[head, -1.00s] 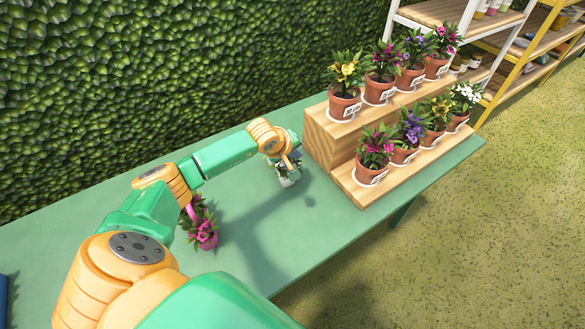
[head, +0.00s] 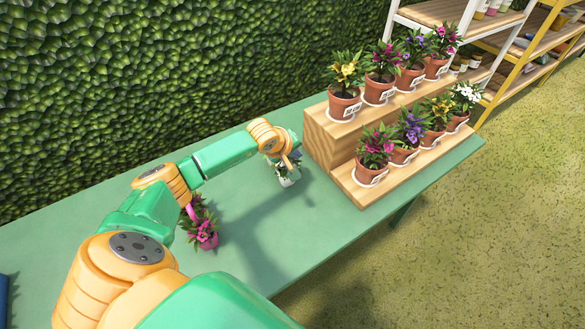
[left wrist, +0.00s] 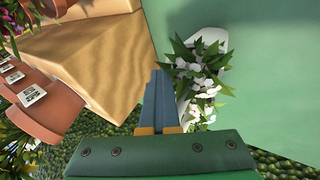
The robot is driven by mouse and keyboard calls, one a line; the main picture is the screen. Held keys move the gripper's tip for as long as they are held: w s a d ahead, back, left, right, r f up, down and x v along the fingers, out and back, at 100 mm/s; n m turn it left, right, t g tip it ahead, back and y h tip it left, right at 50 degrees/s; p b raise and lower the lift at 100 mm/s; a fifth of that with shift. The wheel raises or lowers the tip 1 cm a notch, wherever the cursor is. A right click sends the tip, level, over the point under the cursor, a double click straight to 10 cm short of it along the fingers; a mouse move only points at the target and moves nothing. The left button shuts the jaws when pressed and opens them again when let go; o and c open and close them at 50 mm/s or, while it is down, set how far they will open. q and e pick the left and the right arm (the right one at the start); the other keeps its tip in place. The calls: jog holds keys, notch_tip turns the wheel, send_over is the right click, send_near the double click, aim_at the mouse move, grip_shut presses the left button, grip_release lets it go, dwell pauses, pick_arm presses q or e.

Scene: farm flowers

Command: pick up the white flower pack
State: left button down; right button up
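The white flower pack (head: 290,181) stands on the green table (head: 250,215), just left of the wooden stand. In the left wrist view its white flowers (left wrist: 203,84) and green leaves show right of the fingers, with part of the white container behind them. My left gripper (left wrist: 163,85) points down beside the pack, its blue-grey fingers together with no clear gap. The pack is beside the fingers, not visibly between them; whether they touch is unclear. In the head view my left gripper (head: 291,160) is small, close above the pack and partly covered by my wrist. My right gripper is out of view.
A stepped wooden stand (head: 317,138) with several terracotta flower pots is close right of my left gripper. A pink flower pack (head: 207,242) stands under my left forearm. A leafy hedge wall (head: 150,80) runs behind the table. The table's front middle is clear.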

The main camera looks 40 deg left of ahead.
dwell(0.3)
pick_arm(q)
jog(key=c, duration=1.1)
grip_release()
